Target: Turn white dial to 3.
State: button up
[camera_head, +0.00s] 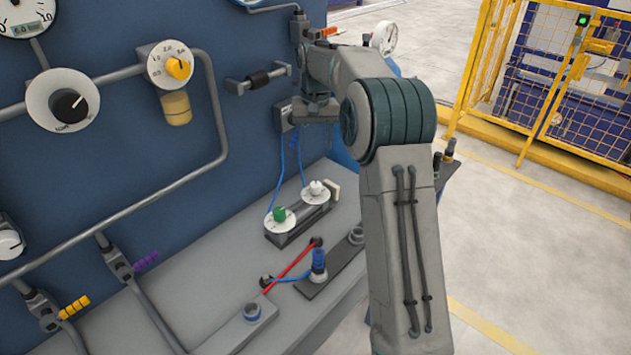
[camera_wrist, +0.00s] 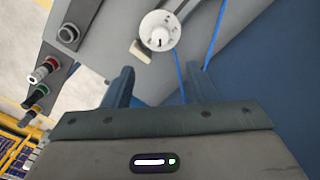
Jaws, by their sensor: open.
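The white dial (camera_head: 316,188) is a white knob on a round marked plate, on a grey base on the bench. It also shows near the top middle of the wrist view (camera_wrist: 160,31). Its numbers are too small to read. My gripper (camera_wrist: 160,82) is open, with its two dark fingers apart and nothing between them. The dial appears beyond the fingertips, apart from them. In the head view the gripper's fingers are hard to make out near the blue panel, above the dial.
A green dial (camera_head: 279,215) sits beside the white one on the same base. Blue cables (camera_head: 281,165) run from the dials up to the panel (camera_head: 250,110). A blue-topped connector (camera_head: 319,262) and a red rod (camera_head: 290,266) lie nearby. A yellow fence (camera_head: 540,75) stands at right.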

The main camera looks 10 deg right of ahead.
aim_at(316, 184)
notch_tip(316, 184, down, 14)
jog(key=shift+w+r+p, duration=0.1)
jog(key=shift+p, duration=0.35)
jog(key=c, duration=1)
